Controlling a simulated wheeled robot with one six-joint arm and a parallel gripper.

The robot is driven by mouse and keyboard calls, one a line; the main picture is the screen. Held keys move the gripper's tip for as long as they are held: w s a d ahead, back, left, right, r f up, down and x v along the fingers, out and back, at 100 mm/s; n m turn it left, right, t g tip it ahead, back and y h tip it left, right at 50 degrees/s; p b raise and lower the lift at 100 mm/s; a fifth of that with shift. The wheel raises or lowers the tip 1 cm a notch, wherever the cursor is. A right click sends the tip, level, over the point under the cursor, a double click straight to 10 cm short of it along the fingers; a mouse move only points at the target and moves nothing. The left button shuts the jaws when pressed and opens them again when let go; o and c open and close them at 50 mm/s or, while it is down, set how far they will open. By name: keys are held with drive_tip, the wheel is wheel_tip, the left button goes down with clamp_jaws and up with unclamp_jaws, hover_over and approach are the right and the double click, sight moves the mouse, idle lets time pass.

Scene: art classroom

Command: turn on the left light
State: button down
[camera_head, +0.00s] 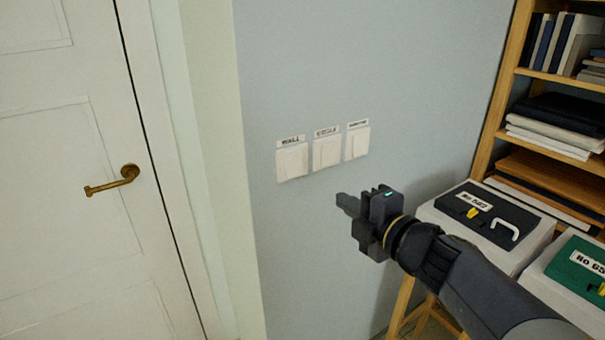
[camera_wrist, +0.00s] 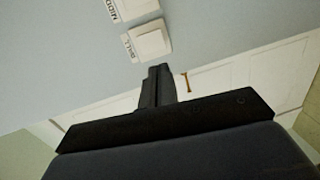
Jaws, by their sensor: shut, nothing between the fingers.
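Three white light switches are in a row on the blue-grey wall, each with a label above it. The left switch (camera_head: 292,162) is labelled "WALL"; the middle switch (camera_head: 327,152) and the right switch (camera_head: 357,142) are beside it. In the wrist view the "WALL" switch (camera_wrist: 151,41) is just beyond my fingertips, and part of the middle switch (camera_wrist: 135,7) shows at the top edge. My gripper (camera_head: 343,202) is shut and empty, below and right of the left switch, apparently apart from it. It also shows in the wrist view (camera_wrist: 160,72).
A white door (camera_head: 60,200) with a brass handle (camera_head: 113,181) is at left. At right, a wooden shelf (camera_head: 505,85) holds books and folders. A black-topped case (camera_head: 480,222) and a green-topped case (camera_head: 575,262) stand beside my arm. The wall around the switches is clear.

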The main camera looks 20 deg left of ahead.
sight(296, 174)
drive_tip(key=shift+a+g, duration=0.2)
drive_tip(key=shift+g, duration=0.1)
drive_tip(key=x, duration=1.4)
drive_tip(key=shift+r, duration=0.25)
drive_tip(key=shift+f, duration=0.1)
